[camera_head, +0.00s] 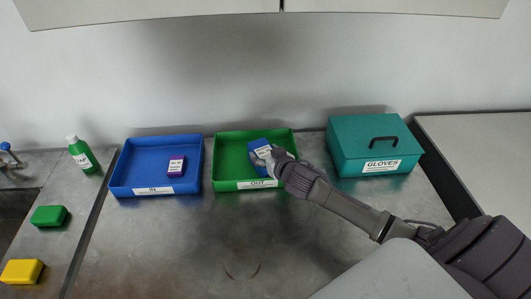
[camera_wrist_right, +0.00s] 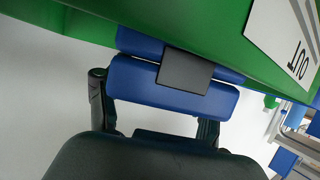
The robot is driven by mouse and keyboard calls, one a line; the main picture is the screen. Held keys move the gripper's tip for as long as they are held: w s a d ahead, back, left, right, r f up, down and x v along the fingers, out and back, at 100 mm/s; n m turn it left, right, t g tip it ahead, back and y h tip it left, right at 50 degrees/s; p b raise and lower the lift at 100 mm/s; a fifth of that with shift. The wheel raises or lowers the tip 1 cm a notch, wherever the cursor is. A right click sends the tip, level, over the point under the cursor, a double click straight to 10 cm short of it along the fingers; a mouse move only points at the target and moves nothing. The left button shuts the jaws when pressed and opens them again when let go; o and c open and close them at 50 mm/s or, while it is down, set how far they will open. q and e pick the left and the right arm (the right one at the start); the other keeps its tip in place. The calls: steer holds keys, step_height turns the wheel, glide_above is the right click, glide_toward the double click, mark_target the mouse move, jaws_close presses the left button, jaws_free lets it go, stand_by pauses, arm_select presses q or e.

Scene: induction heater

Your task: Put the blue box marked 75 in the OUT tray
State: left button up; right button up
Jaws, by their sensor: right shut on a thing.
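The green OUT tray (camera_head: 228,173) stands on the metal counter, its OUT label on the front wall. The blue box (camera_head: 257,145) is at the tray's right part, within its outline; I cannot tell whether it touches the floor. Its number is not readable. My right gripper (camera_head: 270,157) reaches in from the right and is shut on the blue box. In the right wrist view the blue box (camera_wrist_right: 135,85) lies between my fingers, a dark patch on it, with the green tray (camera_wrist_right: 200,25) close behind. My left gripper is not in view.
A blue IN tray (camera_head: 125,173) left of the green tray holds a small purple box (camera_head: 176,166). A teal GLOVES box (camera_head: 350,150) stands right, near my forearm. A green bottle (camera_head: 82,154), green block (camera_head: 49,215) and yellow block (camera_head: 21,272) are far left. The front counter is clear.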

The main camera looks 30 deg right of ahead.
steer(key=o, duration=1.2)
steer(key=shift+f, duration=0.1)
steer(key=o, duration=0.3)
